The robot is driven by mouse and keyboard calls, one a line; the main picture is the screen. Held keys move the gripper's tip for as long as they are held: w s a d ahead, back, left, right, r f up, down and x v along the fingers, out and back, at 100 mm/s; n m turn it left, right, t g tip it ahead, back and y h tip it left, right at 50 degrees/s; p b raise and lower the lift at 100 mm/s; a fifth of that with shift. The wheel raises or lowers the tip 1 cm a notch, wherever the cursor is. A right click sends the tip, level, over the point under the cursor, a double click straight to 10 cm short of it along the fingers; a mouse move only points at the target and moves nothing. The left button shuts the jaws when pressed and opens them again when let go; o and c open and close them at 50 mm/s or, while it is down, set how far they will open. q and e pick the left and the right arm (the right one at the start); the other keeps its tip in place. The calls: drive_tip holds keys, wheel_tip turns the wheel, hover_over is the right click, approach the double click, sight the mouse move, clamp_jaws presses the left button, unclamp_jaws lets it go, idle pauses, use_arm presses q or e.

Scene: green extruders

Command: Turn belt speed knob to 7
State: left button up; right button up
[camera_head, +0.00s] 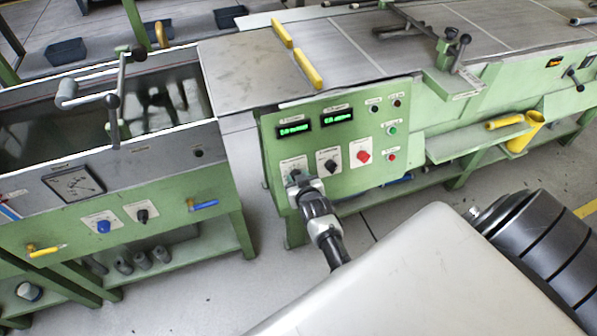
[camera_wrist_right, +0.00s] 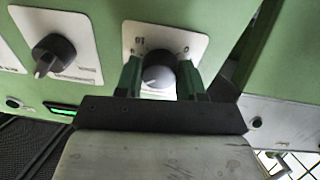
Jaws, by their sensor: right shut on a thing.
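My right gripper (camera_head: 298,182) is at the lower left of the green control panel (camera_head: 345,112), at the leftmost knob of the lower row. In the right wrist view, the right gripper (camera_wrist_right: 158,78) has its two green fingers on either side of a round dark grey knob (camera_wrist_right: 157,76), shut on it. The knob sits on a white scale plate (camera_wrist_right: 190,44) with numerals near its edge. A light mark shows on the knob, but the value it points to cannot be read. In the head view the gripper mostly hides this knob. My left gripper is not in view.
A tank with a crank handle (camera_head: 112,92) stands left. Grey floor is open below.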

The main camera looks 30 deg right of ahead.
idle(0.3)
drive_tip(key=o, duration=0.9)
drive_tip(key=shift+s+r+p, duration=0.15)
drive_tip(key=shift+s+p, duration=0.05)
drive_tip(key=shift+p, duration=0.1)
drive_tip(key=p+v, duration=0.8)
drive_tip(key=v, duration=0.2)
drive_tip(key=shift+s+a, duration=0.15)
drive_tip(key=shift+s, duration=0.05)
